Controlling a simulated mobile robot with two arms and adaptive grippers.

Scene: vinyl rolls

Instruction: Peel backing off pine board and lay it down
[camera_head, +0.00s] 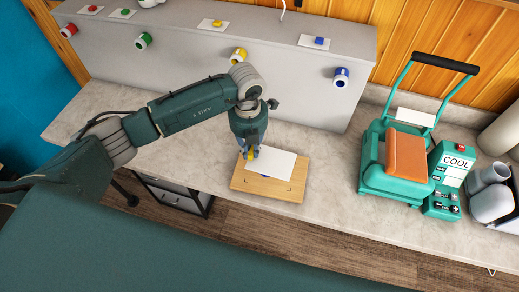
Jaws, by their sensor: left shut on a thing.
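The pine board (252,187) lies flat on the grey counter, below the middle of the picture. A white sheet (279,163), which looks like the backing, covers its upper part and reaches past its upper edge. A bit of blue shows at the sheet's lower edge. My left gripper (250,154) points down at the sheet's left end and is shut on it, with a little yellow showing at the fingertips. Whether the sheet is clear of the board there is hard to tell. My right gripper is not in view.
A teal press (378,180) with an orange pad and a "COOL" control box (449,172) stands on the right. A grey raised ledge (190,60) behind carries red, green, yellow and blue rolls. The counter (325,180) between board and press is clear.

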